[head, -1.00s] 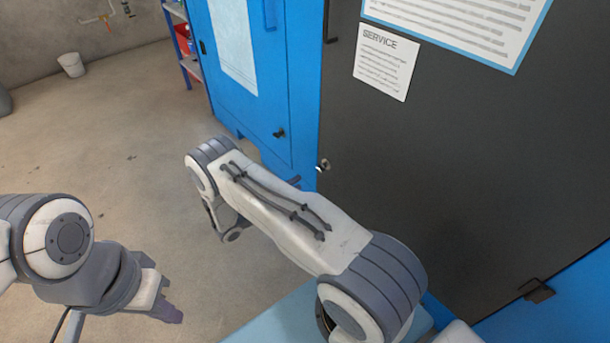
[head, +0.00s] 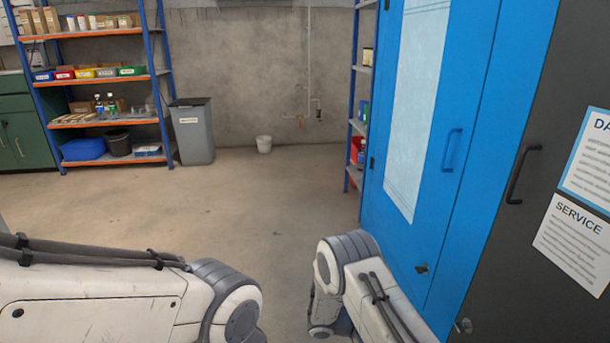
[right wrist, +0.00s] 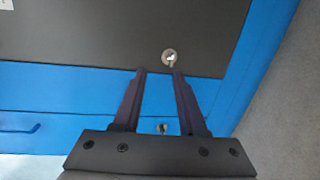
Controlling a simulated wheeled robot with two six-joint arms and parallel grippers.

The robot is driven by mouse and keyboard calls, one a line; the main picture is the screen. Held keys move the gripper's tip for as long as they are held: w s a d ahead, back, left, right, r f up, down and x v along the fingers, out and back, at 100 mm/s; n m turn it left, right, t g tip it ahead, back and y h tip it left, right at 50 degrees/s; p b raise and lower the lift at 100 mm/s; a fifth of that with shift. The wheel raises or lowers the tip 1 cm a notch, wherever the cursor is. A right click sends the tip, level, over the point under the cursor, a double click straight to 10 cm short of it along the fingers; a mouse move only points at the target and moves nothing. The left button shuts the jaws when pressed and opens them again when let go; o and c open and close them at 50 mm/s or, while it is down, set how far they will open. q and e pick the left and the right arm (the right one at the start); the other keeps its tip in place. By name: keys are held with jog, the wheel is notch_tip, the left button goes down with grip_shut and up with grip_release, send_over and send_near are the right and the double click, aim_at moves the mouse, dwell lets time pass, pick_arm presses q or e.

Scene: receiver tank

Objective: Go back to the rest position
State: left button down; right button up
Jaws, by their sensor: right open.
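My right gripper (right wrist: 157,72) shows in the right wrist view with its two dark fingers apart and nothing between the tips. Past the fingertips is a small round metal knob or lock (right wrist: 169,56) on the dark panel (right wrist: 90,35); I cannot tell how near the fingers are to it. In the head view my right arm reaches up beside the blue cabinet, and its gripper is hidden. My left arm crosses the lower left of the head view; its gripper is not visible.
The blue cabinet (head: 480,190) and a dark door (head: 500,260) stand close on the right. Open concrete floor (head: 240,200) lies ahead.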

jog(key=s+a+r+n+g+y+p, duration=0.2)
jog(key=s+a+r+y, duration=0.6)
jog(key=a+r, duration=0.55)
jog(key=s+a+r+n+t+y+p, duration=0.1)
jog(key=s+a+r+y, duration=0.25)
jog(key=s, duration=0.25)
jog(key=s+a+r+n+y, duration=0.2)
jog(key=s+a+r+y, duration=0.15)
jog(key=s, duration=0.25)
jog(key=s+a+r+n+t+y+p, duration=0.1)
jog(key=s+a+r+y, duration=0.15)
jog(key=s+r, duration=0.2)
notch_tip(320, 180, up, 38)
jog(key=s+p, duration=0.1)
jog(key=p, duration=3.7)
jog(key=shift+s+a+n, duration=0.2)
jog(key=shift+a+n, duration=0.05)
jog(key=shift+n, duration=0.05)
